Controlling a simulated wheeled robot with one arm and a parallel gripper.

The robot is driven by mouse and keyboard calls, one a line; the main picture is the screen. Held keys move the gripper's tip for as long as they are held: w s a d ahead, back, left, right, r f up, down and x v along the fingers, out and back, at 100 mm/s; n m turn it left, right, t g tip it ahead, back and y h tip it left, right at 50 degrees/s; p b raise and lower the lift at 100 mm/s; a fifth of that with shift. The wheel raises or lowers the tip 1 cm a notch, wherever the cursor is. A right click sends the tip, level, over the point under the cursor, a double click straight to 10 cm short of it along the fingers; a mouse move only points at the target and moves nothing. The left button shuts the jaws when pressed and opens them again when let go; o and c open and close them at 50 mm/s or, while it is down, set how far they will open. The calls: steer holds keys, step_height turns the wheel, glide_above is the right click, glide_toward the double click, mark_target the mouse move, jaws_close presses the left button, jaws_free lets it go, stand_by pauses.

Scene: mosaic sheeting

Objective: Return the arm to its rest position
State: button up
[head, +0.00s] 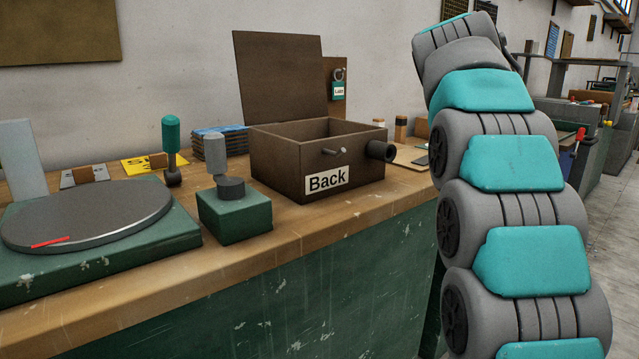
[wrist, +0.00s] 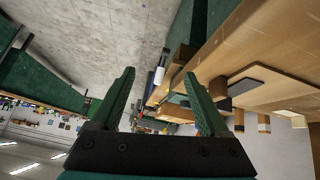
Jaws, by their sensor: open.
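My arm (head: 515,165) rises in a tall curve at the right of the head view, with grey links and teal pads. Its upper end bends to the left near the top of the frame. My gripper is not clearly visible in the head view. In the wrist view my gripper (wrist: 158,100) shows two green fingers spread apart with nothing between them. The wrist view is turned over, with ceiling lights at the bottom and the floor at the top.
The wooden bench (head: 300,243) runs along the wall. On it stand an open brown box (head: 270,180) marked "Back", a green block with a grey-knobbed lever (head: 235,215), a green-handled tool (head: 171,140) and a grey turntable (head: 90,213). Bare floor (wrist: 95,35) shows beside the bench.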

steer(key=s+a+f+n+g+y, duration=0.2)
steer(key=s+a+f, duration=0.3)
steer(key=s+f, duration=0.5)
steer(key=s+a+f+n+g+y, duration=0.2)
steer(key=s+a+f, duration=0.4)
steer(key=s+f, duration=0.5)
steer(key=s+a+f+n+g+y, duration=0.2)
steer(key=s+f, duration=0.9)
steer(key=s, duration=1.1)
steer(key=a+n, duration=0.2)
steer(key=a, duration=0.2)
steer(key=shift+s+f+g, duration=0.2)
steer(key=shift+s+g, duration=0.1)
steer(key=shift+s, duration=0.05)
steer(key=shift+w+d, duration=0.1)
steer(key=shift+d, duration=0.05)
